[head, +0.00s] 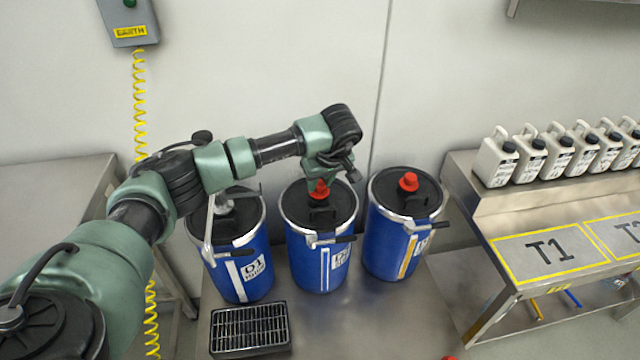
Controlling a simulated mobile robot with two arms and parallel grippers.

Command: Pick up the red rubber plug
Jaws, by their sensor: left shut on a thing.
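Three blue drums with black lids stand in a row. A red rubber plug (319,190) is at the lid of the middle drum (310,265). My left gripper (321,179) reaches down over that lid from above and is shut on this plug, hiding its upper part. I cannot tell whether the plug is still seated or slightly lifted. A second red plug (408,182) sits on the lid of the right drum (386,245), apart from the gripper. My right gripper is out of view.
The left drum (245,280) has a grey metal fitting on its lid. A black grated tray (249,330) lies in front. A steel bench (485,215) at right holds several white jerrycans (495,160). A yellow coiled cord (139,90) hangs at left, behind my arm.

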